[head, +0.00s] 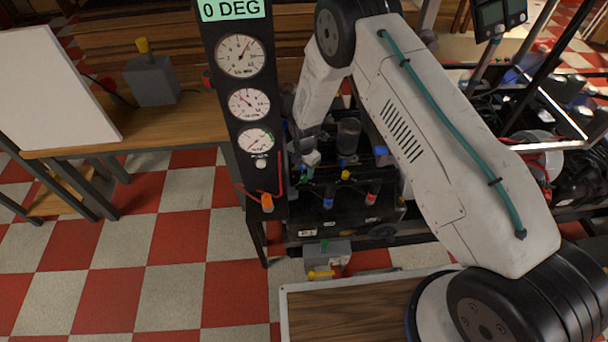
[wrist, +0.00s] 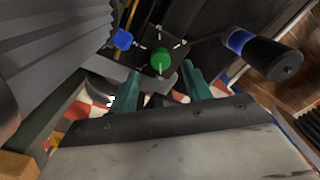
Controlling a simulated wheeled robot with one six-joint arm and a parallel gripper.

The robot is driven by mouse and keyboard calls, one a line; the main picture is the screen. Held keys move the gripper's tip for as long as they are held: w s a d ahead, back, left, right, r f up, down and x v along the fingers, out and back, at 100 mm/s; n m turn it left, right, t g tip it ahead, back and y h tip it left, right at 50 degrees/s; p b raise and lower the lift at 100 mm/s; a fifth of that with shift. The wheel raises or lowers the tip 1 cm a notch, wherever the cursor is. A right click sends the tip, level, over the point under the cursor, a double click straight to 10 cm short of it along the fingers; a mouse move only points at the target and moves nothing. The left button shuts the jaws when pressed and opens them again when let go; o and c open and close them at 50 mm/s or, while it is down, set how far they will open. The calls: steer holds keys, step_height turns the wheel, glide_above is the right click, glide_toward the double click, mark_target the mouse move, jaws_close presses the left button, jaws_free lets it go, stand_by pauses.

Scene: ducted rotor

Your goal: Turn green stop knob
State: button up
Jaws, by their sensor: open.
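In the wrist view the green stop knob (wrist: 161,58) is a round green cap with a light pointer line, on a dark panel with white tick marks around it. My gripper (wrist: 161,74) is open, with one teal finger to the lower left of the knob and one to the lower right. The knob shows in the gap between the fingertips; I cannot tell whether they touch it or how deep they reach. In the head view my arm comes down from the right, and the knob cannot be made out clearly.
A blue knob (wrist: 123,39) is just left of the green one. A dark cylinder with a blue band (wrist: 236,41) juts out at right. In the head view a black gauge panel (head: 238,95) stands left of my wrist, with a "0 DEG" display (head: 231,9). Checkered floor lies open at left.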

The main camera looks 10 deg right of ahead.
mark_target(304, 177)
steer(key=shift+f, duration=2)
steer(key=c, duration=1)
